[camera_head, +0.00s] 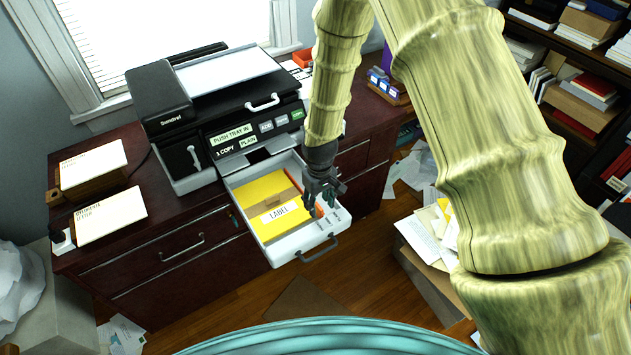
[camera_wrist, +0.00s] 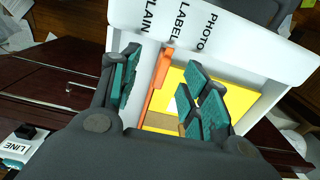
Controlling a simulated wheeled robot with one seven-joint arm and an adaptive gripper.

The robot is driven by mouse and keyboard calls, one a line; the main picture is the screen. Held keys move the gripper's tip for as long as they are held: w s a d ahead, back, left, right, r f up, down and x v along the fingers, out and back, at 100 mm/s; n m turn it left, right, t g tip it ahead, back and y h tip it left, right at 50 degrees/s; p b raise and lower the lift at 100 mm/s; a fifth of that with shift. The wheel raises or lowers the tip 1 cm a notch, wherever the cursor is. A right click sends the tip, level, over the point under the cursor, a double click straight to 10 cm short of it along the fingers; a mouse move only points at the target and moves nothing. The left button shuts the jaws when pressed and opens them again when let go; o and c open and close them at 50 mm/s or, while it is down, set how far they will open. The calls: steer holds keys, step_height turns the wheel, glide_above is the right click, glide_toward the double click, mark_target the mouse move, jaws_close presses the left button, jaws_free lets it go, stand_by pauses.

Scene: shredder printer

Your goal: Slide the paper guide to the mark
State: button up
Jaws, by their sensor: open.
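The orange paper guide (camera_wrist: 158,78) stands upright in the white pulled-out paper tray (camera_head: 302,249), along one side of the yellow paper stack (camera_head: 262,196). In the wrist view the tray's front edge (camera_wrist: 228,38) reads PLAIN, LABEL and PHOTO. The guide's end lies closest to the LABEL wording; I cannot tell its exact alignment. The stack carries a LABEL tag (camera_head: 280,212). My gripper (camera_wrist: 162,64) is open over the tray, fingers pointing down, with the guide between them and a gap on each side. In the head view my gripper (camera_head: 322,204) partly hides the guide (camera_head: 319,209).
The printer (camera_head: 205,118) stands on a dark wooden desk (camera_head: 190,240); its panel reads PUSH TRAY IN, 1 COPY and PLAIN. The tray juts past the desk's front. Letter stacks (camera_head: 110,215) lie at left. Papers and a box (camera_head: 425,240) are on the right.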

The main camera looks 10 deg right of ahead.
steer(key=shift+r+p, duration=1.5)
steer(key=shift+r, duration=1.1)
steer(key=shift+s, duration=0.1)
